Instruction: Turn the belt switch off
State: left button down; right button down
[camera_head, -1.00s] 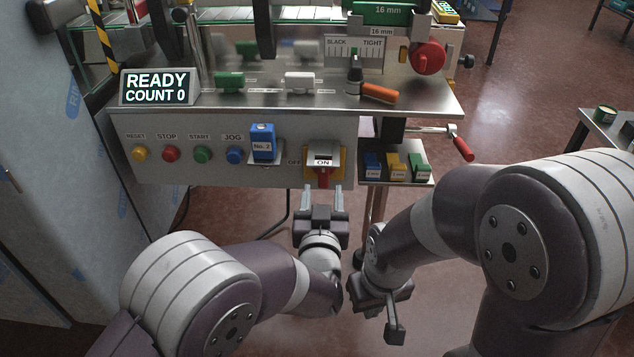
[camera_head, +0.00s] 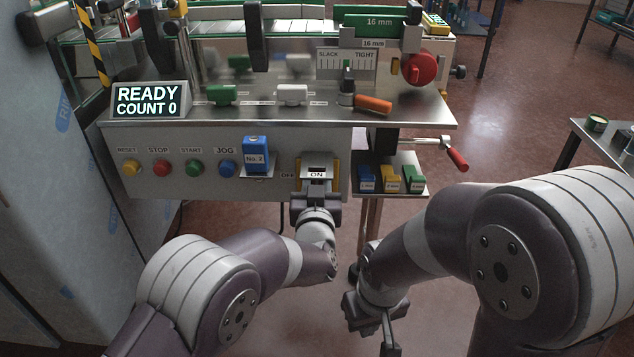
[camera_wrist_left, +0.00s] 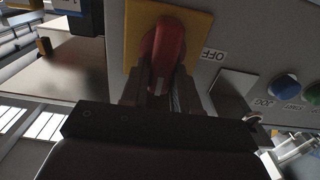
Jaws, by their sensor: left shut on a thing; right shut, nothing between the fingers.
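The belt switch is a red rotary handle (camera_wrist_left: 165,45) on a yellow plate (camera_wrist_left: 197,24), seen in the left wrist view. My left gripper (camera_wrist_left: 160,80) is shut on the red handle, with a finger on each side. In the head view my left gripper (camera_head: 316,192) covers most of the switch. My right gripper (camera_head: 390,338) is shut and empty, low in front of the panel and away from it.
A small tray (camera_head: 405,192) with coloured blocks and a red-handled crank (camera_head: 457,159) are to the right. The display (camera_head: 148,100) reads READY, COUNT 0.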

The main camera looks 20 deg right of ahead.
pick_arm(q)
jog(key=shift+w+a+f+n+b, duration=0.1)
jog(key=shift+a+f+n+b, duration=0.25)
jog(key=shift+n+b, duration=2.5)
jog(key=shift+w+a+f+n+b, duration=0.1)
jog(key=shift+a+f+n+b, duration=0.2)
jog(key=shift+n+b, duration=2.5)
jog(key=shift+w+a+f+n+b, duration=0.15)
jog(key=shift+f+n+b, duration=0.25)
jog(key=shift+n+b, duration=2.45)
jog(key=shift+s+n+p, duration=0.1)
jog(key=shift+n+p, duration=0.4)
jog(key=shift+n, duration=0.1)
jog(key=c, duration=0.9)
grip_release()
jog(key=shift+r, duration=0.1)
jog(key=shift+a, duration=0.1)
